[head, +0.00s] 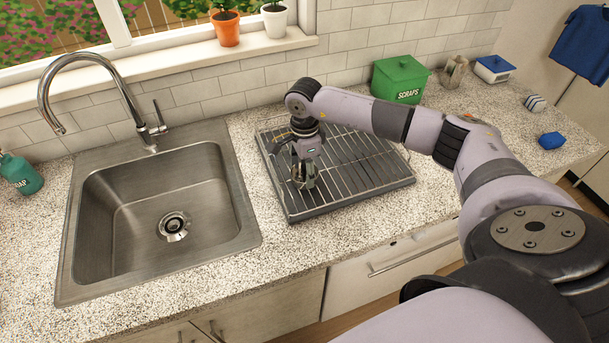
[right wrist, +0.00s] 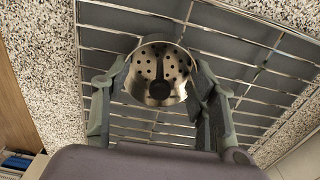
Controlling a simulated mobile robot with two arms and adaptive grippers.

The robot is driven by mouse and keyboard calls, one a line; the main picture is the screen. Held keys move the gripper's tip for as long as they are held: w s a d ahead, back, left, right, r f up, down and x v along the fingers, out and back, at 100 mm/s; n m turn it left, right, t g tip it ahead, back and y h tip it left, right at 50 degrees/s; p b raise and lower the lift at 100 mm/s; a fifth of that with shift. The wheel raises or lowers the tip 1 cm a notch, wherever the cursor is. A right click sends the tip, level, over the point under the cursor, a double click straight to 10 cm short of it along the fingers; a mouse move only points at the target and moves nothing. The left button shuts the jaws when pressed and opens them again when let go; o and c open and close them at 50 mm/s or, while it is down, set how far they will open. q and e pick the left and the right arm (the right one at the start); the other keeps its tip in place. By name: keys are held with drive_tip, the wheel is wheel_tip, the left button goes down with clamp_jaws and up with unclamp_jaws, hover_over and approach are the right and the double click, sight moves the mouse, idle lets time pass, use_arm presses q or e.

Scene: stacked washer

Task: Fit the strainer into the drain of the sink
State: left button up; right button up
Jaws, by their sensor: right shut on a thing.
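The strainer (right wrist: 161,72) is a small metal basket with holes and a dark knob at its middle. My right gripper (head: 304,181) is shut on it over the wire drying rack (head: 349,198); the right wrist view shows the strainer between its two fingers (right wrist: 160,85). I cannot tell whether the strainer still touches the rack. The drain (head: 174,226) is a round metal ring with a dark centre in the floor of the steel sink (head: 125,205), left of the gripper. The drain is uncovered. My left gripper is not in view.
A curved faucet (head: 75,58) with a side lever rises behind the sink. A teal soap bottle (head: 19,174) stands left of it. A green scraps bin (head: 401,79) is behind the rack. A strip of bare counter lies between sink and rack.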

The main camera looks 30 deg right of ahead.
drive_tip(key=shift+c, duration=1)
drive_tip(key=shift+r, duration=0.1)
